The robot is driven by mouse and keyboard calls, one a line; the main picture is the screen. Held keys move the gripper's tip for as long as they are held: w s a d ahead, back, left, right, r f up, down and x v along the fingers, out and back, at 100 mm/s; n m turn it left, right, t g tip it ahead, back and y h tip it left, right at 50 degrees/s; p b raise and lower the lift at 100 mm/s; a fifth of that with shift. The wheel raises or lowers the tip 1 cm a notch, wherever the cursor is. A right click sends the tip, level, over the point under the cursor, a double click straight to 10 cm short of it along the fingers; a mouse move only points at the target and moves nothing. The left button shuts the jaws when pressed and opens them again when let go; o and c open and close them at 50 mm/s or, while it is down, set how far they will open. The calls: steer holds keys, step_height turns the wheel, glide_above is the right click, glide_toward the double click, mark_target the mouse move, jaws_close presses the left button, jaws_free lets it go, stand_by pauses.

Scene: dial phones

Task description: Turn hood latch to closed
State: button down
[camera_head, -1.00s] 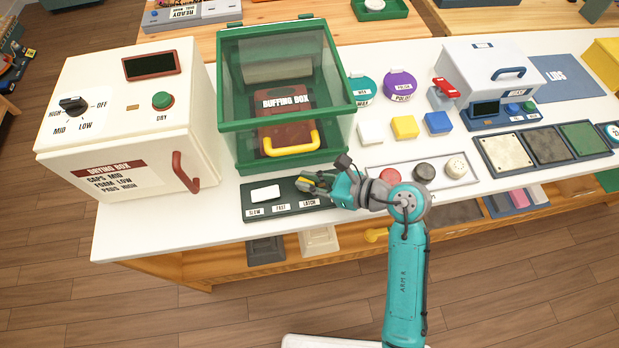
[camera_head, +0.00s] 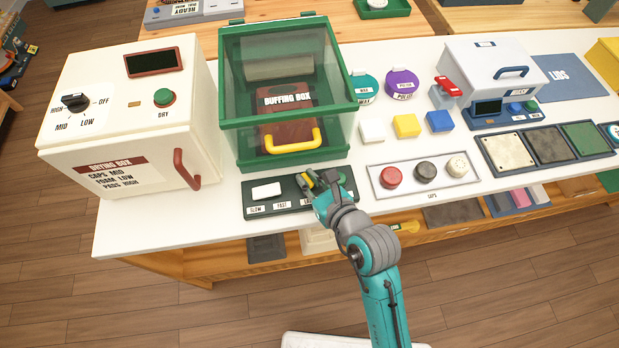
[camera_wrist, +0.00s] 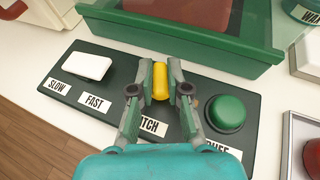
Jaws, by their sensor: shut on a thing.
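The hood latch (camera_wrist: 160,81) is a yellow handle on the dark green control panel (camera_wrist: 107,75), above a label partly hidden by my gripper and ending in "TCH". My gripper (camera_wrist: 160,85) is shut on the latch, one finger on each side. In the wrist view the latch points up and down the picture, toward the buffing box. In the head view the latch (camera_head: 309,180) is mostly hidden by my gripper (camera_head: 311,183). The green buffing box (camera_head: 246,119) with its clear hood and yellow handle (camera_head: 292,141) stands just behind the panel.
A white SLOW/FAST switch (camera_wrist: 87,66) lies left of the latch and a green round button (camera_wrist: 226,112) close on its right. The drying box (camera_head: 120,120) stands at left. A tray of caps (camera_head: 436,182) is at right.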

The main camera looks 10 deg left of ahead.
steer(key=shift+f, duration=0.15)
steer(key=c, duration=1.1)
jaws_free()
steer(key=shift+c, duration=0.2)
steer(key=v, duration=0.7)
steer(key=shift+s+d+r, duration=0.15)
steer(key=shift+s+r, duration=0.05)
